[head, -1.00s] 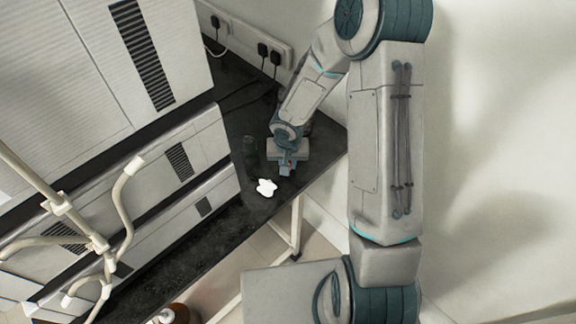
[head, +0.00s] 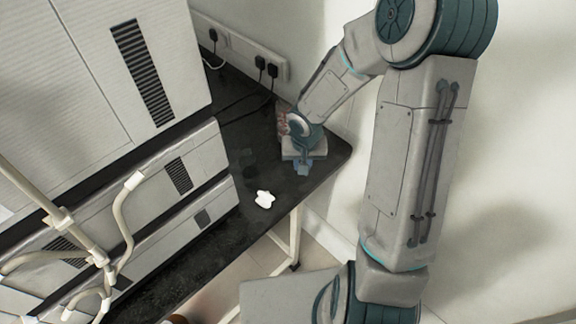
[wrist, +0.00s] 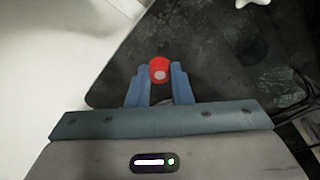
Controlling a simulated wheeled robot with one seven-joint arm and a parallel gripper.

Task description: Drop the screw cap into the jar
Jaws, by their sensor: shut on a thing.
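The screw cap (wrist: 160,70) is red with a pale spot on its end. It sits between the blue fingertips of my gripper (wrist: 160,78), which is shut on it, in the wrist view. In the head view my gripper (head: 304,169) is low over the right end of the dark bench, and I cannot make out the cap. A faint dark, see-through shape (head: 248,156), perhaps the jar, stands on the bench to the left of my gripper, apart from it. Its outline is hard to tell.
A white lobed object (head: 265,199) lies near the front edge of the dark bench (head: 205,250). A small reddish thing (head: 283,123) shows partly behind my arm. Grey cabinets (head: 150,70) stand at left. Wall sockets (head: 245,52) with black cables are behind.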

